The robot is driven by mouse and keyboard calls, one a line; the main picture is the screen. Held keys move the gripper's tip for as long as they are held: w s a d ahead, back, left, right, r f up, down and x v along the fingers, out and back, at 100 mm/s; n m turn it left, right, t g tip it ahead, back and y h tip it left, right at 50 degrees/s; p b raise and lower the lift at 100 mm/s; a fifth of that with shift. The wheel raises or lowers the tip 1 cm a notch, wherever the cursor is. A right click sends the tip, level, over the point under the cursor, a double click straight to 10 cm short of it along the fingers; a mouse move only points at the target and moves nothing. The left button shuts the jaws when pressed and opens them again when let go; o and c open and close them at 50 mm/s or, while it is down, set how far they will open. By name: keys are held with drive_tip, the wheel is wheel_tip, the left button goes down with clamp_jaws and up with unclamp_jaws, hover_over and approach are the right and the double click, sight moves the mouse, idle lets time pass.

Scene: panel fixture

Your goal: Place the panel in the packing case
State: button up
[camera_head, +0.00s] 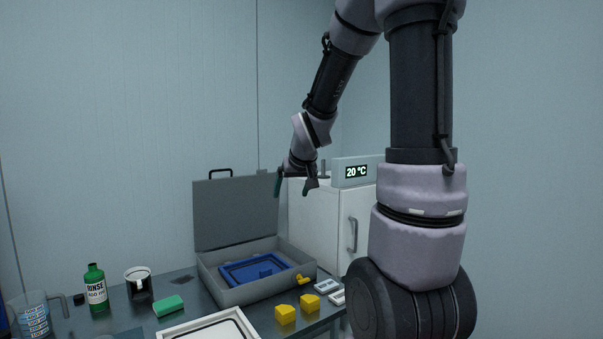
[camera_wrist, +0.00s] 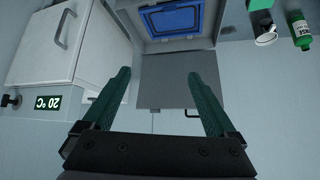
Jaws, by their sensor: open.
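The grey packing case (camera_head: 238,294) stands on the table with its lid (camera_head: 236,212) open and upright at the back. A blue rectangular panel (camera_head: 240,273) with a raised rim and a small block on it lies inside the case walls. I cannot tell whether it sits fully flat. My gripper (camera_head: 292,186) is open and empty, in the air above the case, near the lid's right side. In the wrist view my gripper (camera_wrist: 159,75) has both fingers apart. Beyond them show the lid (camera_wrist: 176,80) and the blue panel (camera_wrist: 172,18).
A white cabinet (camera_head: 318,226) with a 20 °C display (camera_head: 356,171) stands right of the case. In front are yellow blocks (camera_head: 286,314) and a white framed tray (camera_head: 176,334). A green sponge (camera_head: 168,306), cup (camera_head: 139,288), bottle (camera_head: 96,290) and beaker (camera_head: 33,318) stand left.

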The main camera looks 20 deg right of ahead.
drive_tip(key=s+a+r+m+y, duration=0.1)
drive_tip(key=s+a+r, duration=0.2)
drive_tip(key=s, duration=0.8)
drive_tip(key=s+a+r+m+g+y, duration=0.1)
drive_tip(key=s+a+r, duration=0.2)
drive_tip(key=s+r, duration=0.3)
drive_tip(key=s, duration=0.5)
drive_tip(key=shift+s+a+m+y, duration=0.2)
drive_tip(key=shift+a+m+y, duration=0.15)
drive_tip(key=shift+m+y, duration=0.05)
